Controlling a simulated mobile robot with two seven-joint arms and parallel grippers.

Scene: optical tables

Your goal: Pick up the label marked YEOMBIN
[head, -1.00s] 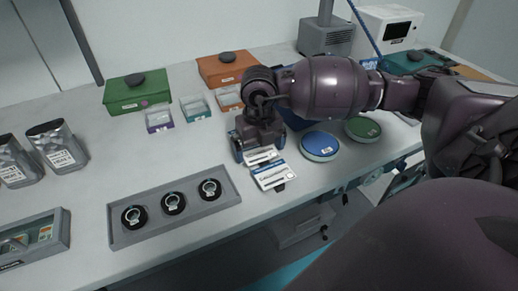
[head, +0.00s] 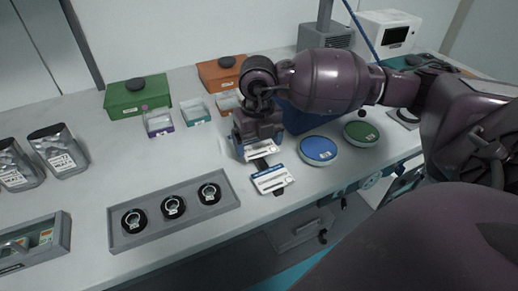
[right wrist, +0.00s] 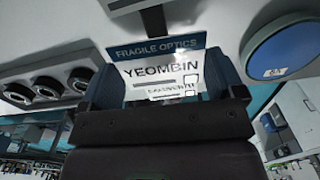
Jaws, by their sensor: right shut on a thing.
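The label marked YEOMBIN (right wrist: 160,72) is white with a blue "FRAGILE OPTICS" band. It sits between the fingers of my right gripper (right wrist: 168,88), which is shut on it. In the head view my right gripper (head: 256,142) points down over the table with this label (head: 264,150) at its fingertips. The label appears slightly above the tabletop. A second white and blue label (head: 271,179) lies just in front of it; its text is too small to read. My left gripper is not in view.
A grey tray with black round parts (head: 229,200) lies front left of the gripper. A blue box (head: 298,118) stands right behind it, near blue (head: 319,148) and green (head: 361,132) round containers. Green (head: 122,97) and orange (head: 210,74) boxes stand behind.

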